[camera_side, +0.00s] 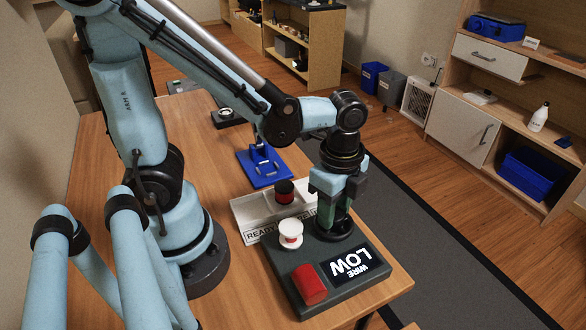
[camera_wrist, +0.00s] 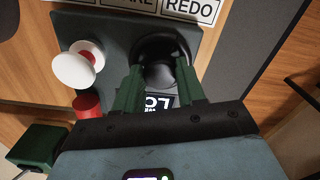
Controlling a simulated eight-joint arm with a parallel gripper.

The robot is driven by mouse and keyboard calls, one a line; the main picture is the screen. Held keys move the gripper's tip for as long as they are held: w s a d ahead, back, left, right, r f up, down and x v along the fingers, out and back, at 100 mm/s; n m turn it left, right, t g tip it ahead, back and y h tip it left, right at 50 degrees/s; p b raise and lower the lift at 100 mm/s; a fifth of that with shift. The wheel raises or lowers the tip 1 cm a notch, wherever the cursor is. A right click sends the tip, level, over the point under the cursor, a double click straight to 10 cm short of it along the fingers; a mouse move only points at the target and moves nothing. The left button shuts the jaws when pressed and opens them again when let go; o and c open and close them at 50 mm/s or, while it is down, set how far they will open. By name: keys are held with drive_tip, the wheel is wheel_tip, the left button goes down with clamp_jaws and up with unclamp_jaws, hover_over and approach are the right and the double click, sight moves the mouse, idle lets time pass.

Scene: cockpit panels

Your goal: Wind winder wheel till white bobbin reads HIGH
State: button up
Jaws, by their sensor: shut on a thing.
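The white bobbin (camera_side: 290,235) stands on a dark winder base (camera_side: 283,266), with a red band on its core. It also shows in the wrist view (camera_wrist: 75,68). The black winder wheel (camera_side: 338,234) sits on the same base, right of the bobbin. My gripper (camera_side: 337,222) points down over the wheel, its green fingers shut on it. In the wrist view the fingers (camera_wrist: 158,76) straddle the near part of the wheel (camera_wrist: 158,48). The display (camera_side: 351,263) reads WIRE LOW; the fingers partly cover it in the wrist view.
A red cylinder (camera_side: 310,284) stands on the base near the display. Behind the base is a pale labelled tray (camera_side: 247,218) with a dark red-banded bobbin (camera_side: 284,192). A blue stand (camera_side: 264,176) is farther back. The table's right edge is close to the base.

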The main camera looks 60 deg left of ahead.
drive_tip(key=o, duration=1.1)
drive_tip(key=shift+c, duration=0.2)
drive_tip(key=shift+r, duration=0.1)
wheel_tip(320, 180, up, 12)
idle(0.4)
